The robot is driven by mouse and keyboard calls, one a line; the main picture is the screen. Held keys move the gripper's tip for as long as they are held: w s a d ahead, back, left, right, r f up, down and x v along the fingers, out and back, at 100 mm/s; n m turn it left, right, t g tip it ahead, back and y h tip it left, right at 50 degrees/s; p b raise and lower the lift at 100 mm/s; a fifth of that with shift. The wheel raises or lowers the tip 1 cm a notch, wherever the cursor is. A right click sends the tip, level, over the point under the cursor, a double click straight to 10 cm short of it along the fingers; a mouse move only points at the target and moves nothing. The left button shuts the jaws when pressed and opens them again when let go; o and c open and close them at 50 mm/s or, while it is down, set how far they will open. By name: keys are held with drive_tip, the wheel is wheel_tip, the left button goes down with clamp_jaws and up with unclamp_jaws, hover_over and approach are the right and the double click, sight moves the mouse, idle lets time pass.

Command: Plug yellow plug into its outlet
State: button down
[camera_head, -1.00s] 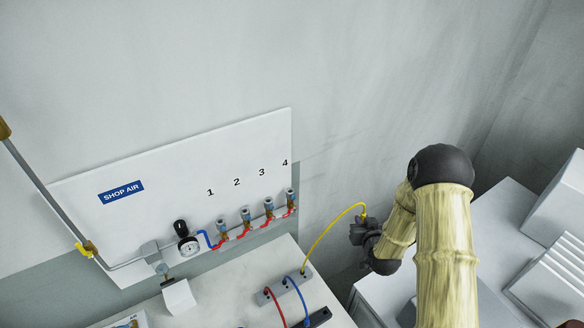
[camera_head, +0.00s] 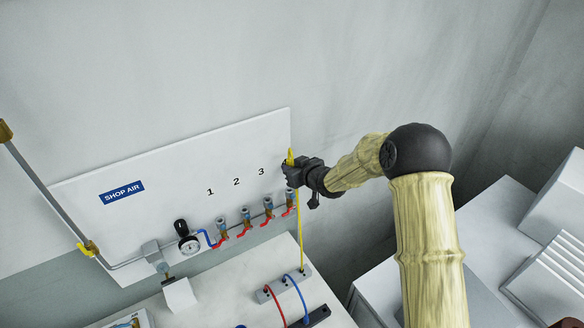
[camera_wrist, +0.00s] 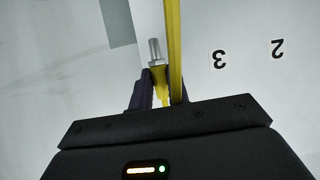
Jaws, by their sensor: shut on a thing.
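The yellow plug (camera_wrist: 159,78), with a silver metal tip, is held between the fingers of my gripper (camera_wrist: 158,95) in the wrist view. A yellow hose (camera_wrist: 173,45) runs beside it. In the head view my gripper (camera_head: 288,172) is at the right edge of the white panel (camera_head: 140,190), covering the number 4, above the rightmost outlet (camera_head: 291,197). The yellow hose (camera_head: 301,235) hangs from the gripper down to the grey block (camera_head: 283,286) on the bench. Other outlets (camera_head: 245,214) sit in a row under numbers 1 to 3.
Red (camera_head: 275,306) and blue (camera_head: 300,297) hoses loop up from the block on the bench (camera_head: 215,300). Grey boxes (camera_head: 555,255) stand at the right. The wall above the panel is clear.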

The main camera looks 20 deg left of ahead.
drive_tip(key=shift+f, duration=0.1)
drive_tip(key=b, duration=0.3)
hover_over(292, 194)
drive_tip(key=shift+a+f, duration=0.1)
drive_tip(key=shift+f, duration=2.4)
drive_tip(key=shift+w, duration=0.1)
drive_tip(key=shift+b, duration=0.6)
idle(0.3)
drive_tip(key=shift+f+b, duration=1.55)
drive_tip(key=shift+f, duration=0.05)
drive_tip(key=c, duration=1.3)
unclamp_jaws()
